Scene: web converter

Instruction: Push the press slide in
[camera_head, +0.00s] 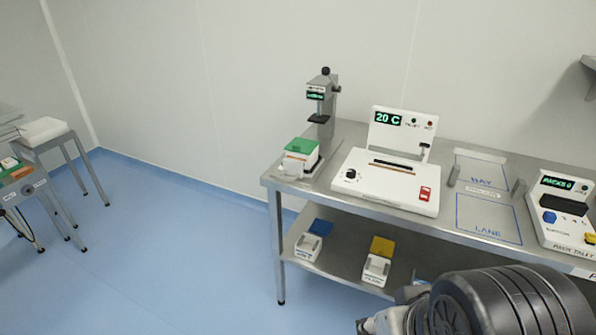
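The press (330,98) stands at the left end of the steel bench, a grey column with a black knob on top and a small green-lit display. A dark pressing plate sits under its head. At its foot, a white block with a green top (301,147) rests on what looks like the press slide (291,174), near the bench's left edge. I cannot tell how far out the slide is. My arm shows at the bottom right, and what may be part of my gripper (380,323) shows at the bottom edge, well apart from the press. Its fingers cannot be made out.
A white sealer-like machine (388,182) reading 20 C stands right of the press. Marked bay and lane areas (489,217) are empty. Another device (562,215) stands at far right. Boxes with blue (308,246) and yellow (376,268) parts sit on the lower shelf.

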